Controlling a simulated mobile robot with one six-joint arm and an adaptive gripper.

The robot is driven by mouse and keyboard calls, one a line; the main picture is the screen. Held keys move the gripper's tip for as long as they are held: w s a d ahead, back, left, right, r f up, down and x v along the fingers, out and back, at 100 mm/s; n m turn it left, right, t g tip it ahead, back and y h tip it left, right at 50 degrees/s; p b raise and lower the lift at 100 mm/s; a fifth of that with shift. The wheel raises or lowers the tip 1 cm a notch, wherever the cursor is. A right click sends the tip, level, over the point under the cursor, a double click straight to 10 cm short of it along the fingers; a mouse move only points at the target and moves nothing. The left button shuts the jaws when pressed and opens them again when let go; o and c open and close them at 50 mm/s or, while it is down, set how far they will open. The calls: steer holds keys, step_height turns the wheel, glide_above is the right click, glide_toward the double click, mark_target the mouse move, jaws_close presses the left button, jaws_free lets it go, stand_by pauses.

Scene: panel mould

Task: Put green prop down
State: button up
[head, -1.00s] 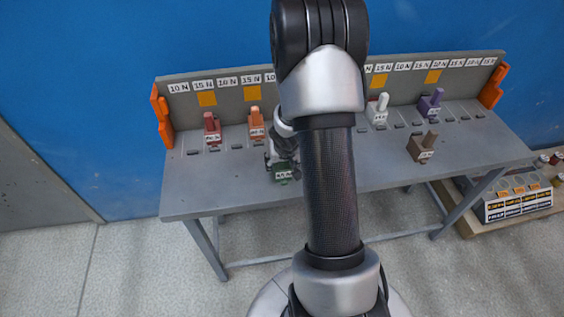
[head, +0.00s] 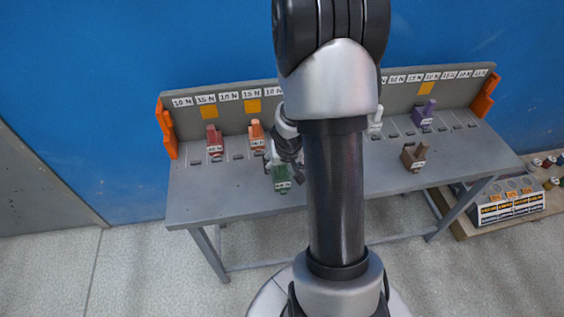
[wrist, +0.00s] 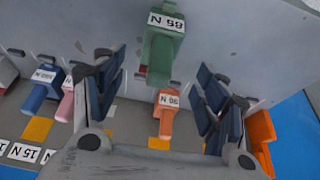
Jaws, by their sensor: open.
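The green prop (head: 282,179) stands on the grey table near its front edge, left of my arm, in the head view. It also shows in the wrist view (wrist: 163,50), with a white number label. My gripper (wrist: 162,68) is open, its two dark fingers wide apart. The green prop lies centred ahead of the gap, with clear space to each finger. In the head view my gripper (head: 288,158) is just behind and above the prop, partly hidden by my arm.
A red prop (head: 214,144) and an orange prop (head: 257,136) stand behind to the left. Orange brackets edge the labelled back panel. The front left tabletop is clear.

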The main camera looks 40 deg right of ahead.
steer(key=p+v, duration=0.1)
steer(key=v, duration=0.2)
steer(key=shift+w, duration=0.1)
steer(key=s+a+r+n, duration=0.1)
steer(key=a+r, duration=0.3)
steer(key=r, duration=0.4)
steer(key=s+a+r+n, duration=0.1)
steer(key=a+r, duration=0.4)
steer(key=r, duration=0.2)
steer(key=s+a+r+n+y, duration=0.1)
steer(key=s+a+r+n, duration=0.1)
steer(key=s+a+r, duration=0.2)
steer(key=s+a+r+n+y, duration=0.1)
steer(key=s+a+r, duration=0.4)
steer(key=s+a, duration=0.5)
steer(key=shift+s+a+n+t, duration=0.2)
steer(key=shift+a+n+t, duration=0.2)
steer(key=shift+a+n, duration=0.35)
